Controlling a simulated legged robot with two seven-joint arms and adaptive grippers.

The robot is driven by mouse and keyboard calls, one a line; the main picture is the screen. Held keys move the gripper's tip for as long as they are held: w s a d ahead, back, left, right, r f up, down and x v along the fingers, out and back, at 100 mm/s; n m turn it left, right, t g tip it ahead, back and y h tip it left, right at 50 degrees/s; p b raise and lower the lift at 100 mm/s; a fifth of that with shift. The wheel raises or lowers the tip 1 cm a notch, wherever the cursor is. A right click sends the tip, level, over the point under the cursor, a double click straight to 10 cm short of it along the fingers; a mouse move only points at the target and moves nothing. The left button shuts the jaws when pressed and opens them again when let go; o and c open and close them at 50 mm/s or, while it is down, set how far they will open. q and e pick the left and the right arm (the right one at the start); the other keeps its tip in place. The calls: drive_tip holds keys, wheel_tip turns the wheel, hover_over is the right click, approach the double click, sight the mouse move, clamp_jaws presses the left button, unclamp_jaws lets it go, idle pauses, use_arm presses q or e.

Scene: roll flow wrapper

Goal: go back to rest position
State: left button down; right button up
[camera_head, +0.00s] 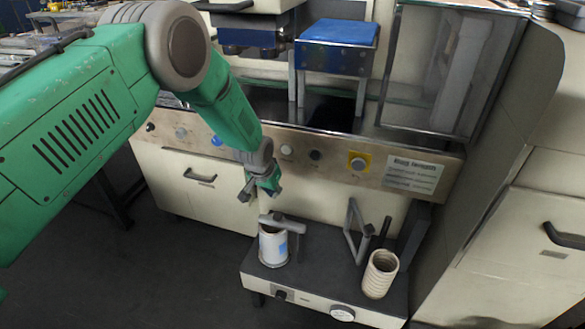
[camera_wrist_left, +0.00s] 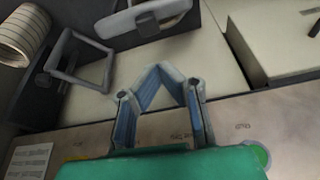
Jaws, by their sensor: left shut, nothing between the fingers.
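My left gripper (camera_head: 259,188) is shut and empty. It hangs in front of the machine's control panel (camera_head: 320,160), above and left of a white roll (camera_head: 272,248) on the low dark stand (camera_head: 325,262). A grey bar lies across the top of that roll. In the left wrist view the fingers (camera_wrist_left: 163,74) close towards each other at their tips with nothing between them. The gripper is apart from the roll. My right gripper is not in view.
A beige ribbed roll (camera_head: 379,275) stands at the right of the stand, also in the left wrist view (camera_wrist_left: 22,32). A grey angled frame (camera_head: 355,232) stands between the rolls. A clear guard (camera_head: 450,70) and blue block (camera_head: 338,46) are above. Dark floor is free at lower left.

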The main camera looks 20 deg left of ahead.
use_arm(q)
drive_tip(key=s+f+g, duration=0.1)
drive_tip(key=s+f, duration=0.3)
drive_tip(key=s, duration=0.6)
drive_tip(key=s+f+g, duration=0.1)
drive_tip(key=s+f, duration=0.3)
drive_tip(key=s, duration=0.6)
drive_tip(key=s+r+g, duration=0.1)
drive_tip(key=s+r, duration=0.2)
drive_tip(key=s, duration=1.9)
drive_tip(key=shift+s+r, duration=0.15)
drive_tip(key=shift+s, duration=0.2)
drive_tip(key=shift+w+a, duration=0.1)
